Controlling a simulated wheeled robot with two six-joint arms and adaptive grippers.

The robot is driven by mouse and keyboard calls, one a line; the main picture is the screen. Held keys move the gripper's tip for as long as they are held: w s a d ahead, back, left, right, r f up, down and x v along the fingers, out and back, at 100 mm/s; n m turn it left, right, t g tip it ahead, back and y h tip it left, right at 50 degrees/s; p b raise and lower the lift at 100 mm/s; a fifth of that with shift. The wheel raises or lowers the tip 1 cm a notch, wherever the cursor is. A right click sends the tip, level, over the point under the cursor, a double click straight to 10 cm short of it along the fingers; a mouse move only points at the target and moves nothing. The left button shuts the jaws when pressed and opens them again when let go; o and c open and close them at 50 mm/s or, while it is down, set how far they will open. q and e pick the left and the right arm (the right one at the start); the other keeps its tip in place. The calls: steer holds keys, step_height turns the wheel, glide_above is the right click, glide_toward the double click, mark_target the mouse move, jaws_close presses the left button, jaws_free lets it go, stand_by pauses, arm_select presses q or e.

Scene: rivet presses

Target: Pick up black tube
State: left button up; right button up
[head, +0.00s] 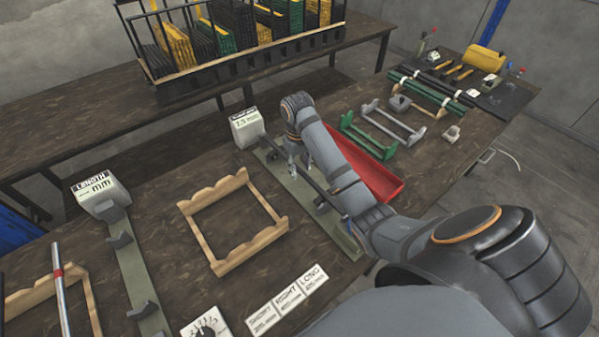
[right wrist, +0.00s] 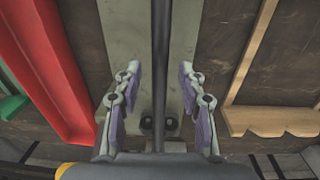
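A thin black tube (head: 306,178) lies along a grey-green gauge strip (head: 346,243), which has a white measuring block (head: 247,127) at its far end. My right gripper (head: 291,158) points down over the far part of this tube. In the right wrist view the black tube (right wrist: 161,60) runs between the two fingers of my right gripper (right wrist: 161,85), with a gap on each side, so the gripper is open. My forearm hides part of the tube and strip in the head view. My left gripper is not in view.
A red tray (head: 385,183) lies right of the strip, and an empty wooden rack (head: 205,243) left of it. Another gauge (head: 147,310) stands further left. Green and grey racks (head: 392,122) and more tubes (head: 430,88) lie at the right. A crate rack (head: 200,78) stands behind.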

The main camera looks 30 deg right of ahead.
mark_target(301, 169)
jaws_close()
steer(key=shift+r, duration=0.15)
steer(key=shift+r+p, duration=0.35)
steer(key=shift+p, duration=0.15)
step_height(301, 169, up, 3)
steer(key=p, duration=0.2)
steer(key=shift+w+p, duration=0.1)
steer(key=shift+p, duration=0.2)
steer(key=s+d+r+p, duration=0.2)
steer(key=s+r+p, duration=0.1)
steer(key=s, duration=0.3)
steer(key=s+d+r+p, duration=0.2)
steer(key=s+r+p, duration=0.2)
steer(key=s+r, duration=0.2)
steer(key=shift+s+d, duration=0.3)
steer(key=shift+s, duration=0.35)
